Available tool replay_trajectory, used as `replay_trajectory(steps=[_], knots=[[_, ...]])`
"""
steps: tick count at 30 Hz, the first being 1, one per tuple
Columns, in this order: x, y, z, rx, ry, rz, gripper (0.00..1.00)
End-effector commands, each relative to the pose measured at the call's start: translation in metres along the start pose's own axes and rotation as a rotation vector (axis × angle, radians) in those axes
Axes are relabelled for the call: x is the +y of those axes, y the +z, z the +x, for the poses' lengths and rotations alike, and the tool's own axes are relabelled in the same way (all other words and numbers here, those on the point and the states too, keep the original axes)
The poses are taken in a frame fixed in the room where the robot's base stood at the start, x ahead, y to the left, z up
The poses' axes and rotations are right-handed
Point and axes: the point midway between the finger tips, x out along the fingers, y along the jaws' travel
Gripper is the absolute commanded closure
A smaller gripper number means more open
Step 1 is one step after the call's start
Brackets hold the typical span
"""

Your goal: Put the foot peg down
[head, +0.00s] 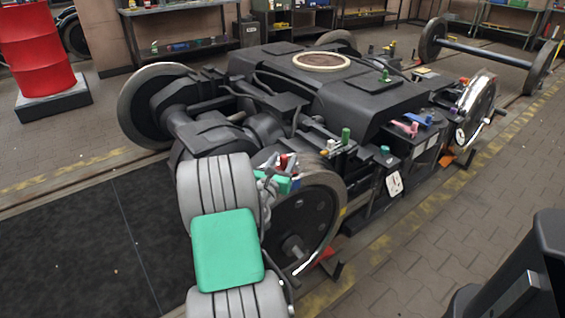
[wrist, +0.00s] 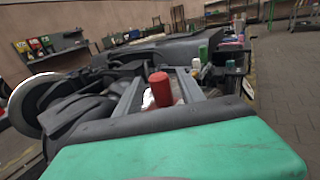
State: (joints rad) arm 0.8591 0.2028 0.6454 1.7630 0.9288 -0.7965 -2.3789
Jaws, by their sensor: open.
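A red peg-shaped piece (wrist: 160,87) stands upright between the fingers of my gripper (wrist: 160,73) in the wrist view. I take it to be the foot peg, though nothing labels it. The fingers are open, one on each side, and whether either touches it I cannot tell. A pale part shows beside its lower left, and its base is hidden by my wrist. In the head view the red piece (head: 283,160) shows small beside my gripper (head: 278,178), above the near wheel of the bogie (head: 345,85).
The near wheel (head: 305,215) is close to my arm. A red drum (head: 35,50) stands far left. The paved floor at right is mostly clear.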

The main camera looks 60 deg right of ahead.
Motion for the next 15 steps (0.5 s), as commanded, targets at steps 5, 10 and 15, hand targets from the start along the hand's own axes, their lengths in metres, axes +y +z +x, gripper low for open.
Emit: replay_trajectory(steps=[5,10,15], knots=[[0.002,0.002,-0.013,0.003,0.003,-0.002,0.54],[0.002,0.003,-0.056,0.004,0.006,-0.004,0.54],[0.002,0.003,-0.097,0.001,0.006,-0.004,0.54]])
